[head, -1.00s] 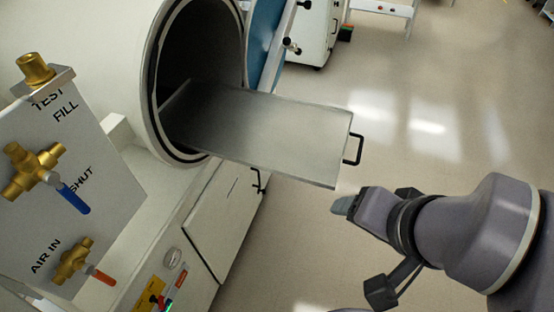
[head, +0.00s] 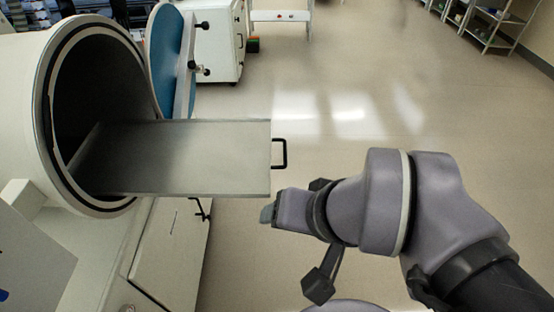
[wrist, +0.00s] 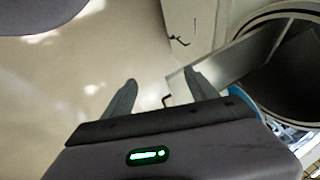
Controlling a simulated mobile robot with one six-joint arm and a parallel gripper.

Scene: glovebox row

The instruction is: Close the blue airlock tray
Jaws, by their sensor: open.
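The airlock tray (head: 190,155) is a flat grey metal plate, slid well out of the round airlock opening. A black bar handle (head: 280,153) is on its outer end. The airlock's round door (head: 168,62) stands swung open, with a blue inner face. My gripper (head: 267,214) is just below the tray's outer corner in the head view, apart from the handle. In the wrist view, my gripper (wrist: 157,78) has its two fingers spread with nothing between them. The tray (wrist: 235,58) and its handle (wrist: 167,100) show there too, the tray partly behind the right finger.
A white cabinet (head: 165,250) is under the airlock. Another white cabinet (head: 215,40) and a low white table (head: 281,16) stand at the back. Metal shelving (head: 492,30) is at the far right. The floor (head: 370,110) right of the tray is clear.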

